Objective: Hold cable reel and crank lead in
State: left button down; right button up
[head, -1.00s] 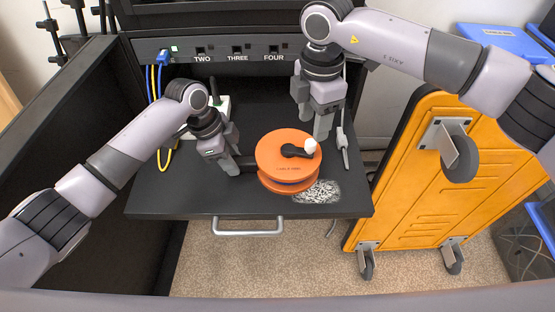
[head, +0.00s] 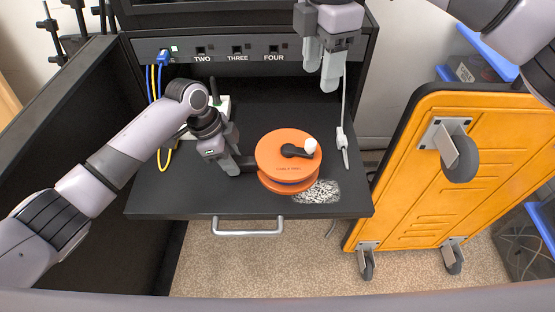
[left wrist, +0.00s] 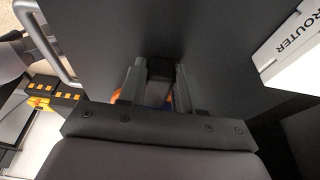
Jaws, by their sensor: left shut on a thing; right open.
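The orange cable reel (head: 276,150) sits on the black pull-out shelf, right of centre. Its black crank arm with a white knob (head: 310,146) lies on top, the knob toward the right. My left gripper (head: 238,167) is at the reel's left side, shut on the reel's black handle (head: 250,162). In the left wrist view, the fingers (left wrist: 155,90) close around a dark part, with slivers of orange behind. My right gripper (head: 328,68) is open and empty, above and behind the reel, near the cabinet panel. A pale cable lead (head: 344,130) hangs down to the shelf right of the reel.
A white router box (left wrist: 292,48) stands on the shelf at the left back. A panel (head: 235,55) with numbered ports is behind, a blue plug (head: 164,57) in its left port. An orange wheeled cart (head: 425,190) stands to the right. A patterned patch (head: 317,192) lies by the reel.

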pick_arm(q)
jog(key=shift+a+f, duration=0.15)
jog(key=c, duration=0.7)
grip_release()
jog(key=shift+r, duration=0.55)
jog(key=v, duration=1.1)
jog(key=shift+a, duration=0.1)
jog(key=shift+s, duration=0.1)
